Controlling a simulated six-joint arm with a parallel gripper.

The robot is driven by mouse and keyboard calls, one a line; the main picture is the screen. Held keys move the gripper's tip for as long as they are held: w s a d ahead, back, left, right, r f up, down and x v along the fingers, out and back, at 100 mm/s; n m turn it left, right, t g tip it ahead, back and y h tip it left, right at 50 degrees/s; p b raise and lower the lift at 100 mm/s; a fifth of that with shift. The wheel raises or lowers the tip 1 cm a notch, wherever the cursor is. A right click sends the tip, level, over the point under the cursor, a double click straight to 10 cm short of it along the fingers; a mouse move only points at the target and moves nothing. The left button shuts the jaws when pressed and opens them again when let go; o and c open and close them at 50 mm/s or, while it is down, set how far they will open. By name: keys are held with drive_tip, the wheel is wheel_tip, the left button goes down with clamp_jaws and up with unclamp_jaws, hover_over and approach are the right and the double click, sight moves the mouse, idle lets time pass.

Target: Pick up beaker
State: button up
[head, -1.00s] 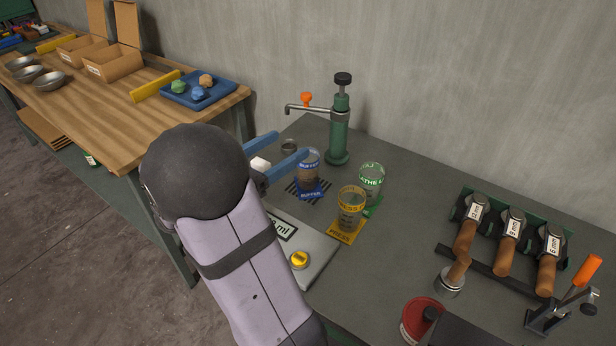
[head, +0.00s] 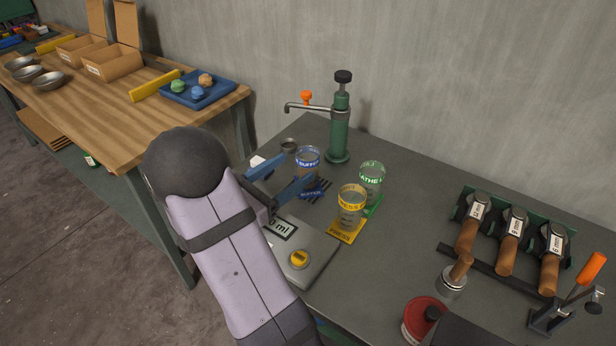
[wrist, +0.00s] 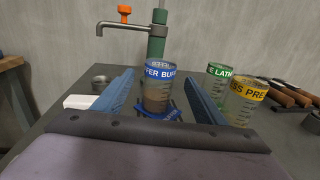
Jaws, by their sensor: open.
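Three clear beakers stand on the grey bench. The blue-banded "BUFFER" beaker (head: 307,163) is upright and holds something brownish low down in the wrist view (wrist: 158,95). The yellow-banded beaker (head: 351,210) stands to its right on a yellow mat. The green-banded beaker (head: 371,181) stands behind that one on a green mat. My gripper (head: 298,169) is open with its blue fingers low over the bench, pointing at the blue-banded beaker. In the wrist view this beaker appears between the two fingers, towards their far ends. I cannot tell whether either finger touches it.
A green pump with a spout (head: 339,125) stands behind the beakers. A scale with a yellow button (head: 299,259) lies near the bench's front edge. A rack of wooden-handled tools (head: 510,240) is at right. A small metal cup (head: 289,146) stands left of the blue-banded beaker.

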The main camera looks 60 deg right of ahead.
sight(299, 164)
drive_tip(key=shift+d, duration=0.25)
drive_tip(key=shift+s+d+p, duration=0.15)
drive_tip(key=shift+s+d, duration=0.1)
drive_tip(key=shift+d, duration=1.15)
drive_tip(key=shift+s+d+p, duration=0.15)
drive_tip(key=shift+s+d, duration=0.05)
drive_tip(key=shift+d, duration=1.2)
clamp_jaws()
drive_tip(key=shift+r, duration=0.1)
wheel_tip(299, 164, up, 10)
drive_tip(key=shift+p, duration=0.45)
